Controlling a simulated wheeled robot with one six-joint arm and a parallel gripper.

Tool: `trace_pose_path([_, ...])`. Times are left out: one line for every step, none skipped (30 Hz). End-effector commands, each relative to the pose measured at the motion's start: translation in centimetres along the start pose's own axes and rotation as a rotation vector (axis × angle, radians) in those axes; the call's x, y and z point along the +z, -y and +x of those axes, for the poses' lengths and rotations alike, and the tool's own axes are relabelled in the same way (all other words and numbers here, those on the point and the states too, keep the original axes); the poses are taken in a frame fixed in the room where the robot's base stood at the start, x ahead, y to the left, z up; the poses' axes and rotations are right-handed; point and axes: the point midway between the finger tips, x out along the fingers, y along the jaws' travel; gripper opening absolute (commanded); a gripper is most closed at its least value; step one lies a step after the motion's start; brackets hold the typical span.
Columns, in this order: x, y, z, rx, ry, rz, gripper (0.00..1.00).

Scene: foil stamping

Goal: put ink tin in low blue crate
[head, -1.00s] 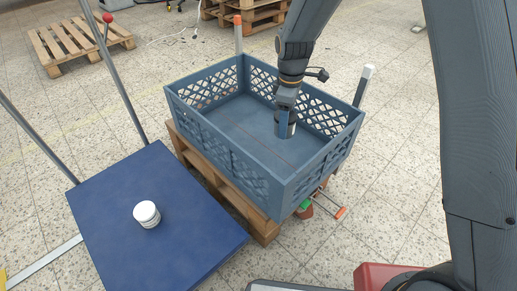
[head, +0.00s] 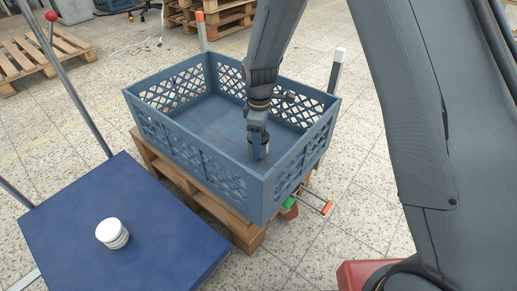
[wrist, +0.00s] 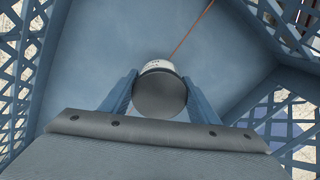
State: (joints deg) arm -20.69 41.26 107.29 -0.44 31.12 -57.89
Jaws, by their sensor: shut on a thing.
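The low blue crate (head: 205,168) with lattice walls stands open in the middle of the head view. My gripper (head: 258,146) reaches down inside it, toward the right near part. In the wrist view my gripper (wrist: 160,84) is shut on the ink tin (wrist: 160,95), a round tin with a dark grey top and a pale printed side. The tin shows only partly between the fingers in the head view. The crate floor (wrist: 100,50) lies below the tin. I cannot tell whether the tin touches it.
The crate stands on a wooden pallet (head: 245,236). Left of it is a blue platform (head: 165,255) with a white lidded jar (head: 112,233). Posts rise behind the crate, one white-topped (head: 336,70). An orange-tipped tool (head: 312,200) lies by the pallet's right side.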

Motion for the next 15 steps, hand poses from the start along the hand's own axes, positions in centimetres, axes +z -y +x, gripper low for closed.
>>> trace_pose_path([0.0, 0.0, 1.3, -0.001, 0.001, 0.0, 0.24])
trace_pose_path([0.0, -0.1, 1.7, -0.001, 0.0, 0.0, 0.24])
trace_pose_path([0.0, -0.1, 2.2, 0.0, 0.0, 0.0, 0.24])
trace_pose_path([0.0, -0.1, 2.4, 0.0, 0.0, 0.0, 0.24])
trace_pose_path([0.0, -0.1, 2.6, 0.0, 0.0, 0.0, 0.24])
trace_pose_path([0.0, 0.0, 2.6, 0.0, 0.0, 0.0, 0.24])
trace_pose_path([0.0, 0.0, 2.6, 0.001, 0.0, 0.0, 0.24])
trace_pose_path([0.0, 0.0, 2.5, 0.001, -0.001, 0.0, 0.24])
trace_pose_path([0.0, 0.0, 2.5, 0.001, -0.001, 0.0, 0.24])
trace_pose_path([0.0, 0.0, 2.5, 0.001, -0.001, 0.0, 0.24])
trace_pose_path([0.0, 0.0, 2.5, 0.001, -0.001, 0.0, 0.24])
trace_pose_path([0.0, 0.0, 2.5, 0.001, -0.001, 0.0, 0.24])
trace_pose_path([0.0, 0.0, 2.5, 0.001, 0.0, 0.0, 0.24])
trace_pose_path([0.0, 0.0, 2.6, 0.001, 0.0, 0.0, 0.24])
trace_pose_path([0.0, 0.0, 2.7, 0.0, 0.0, 0.0, 0.24])
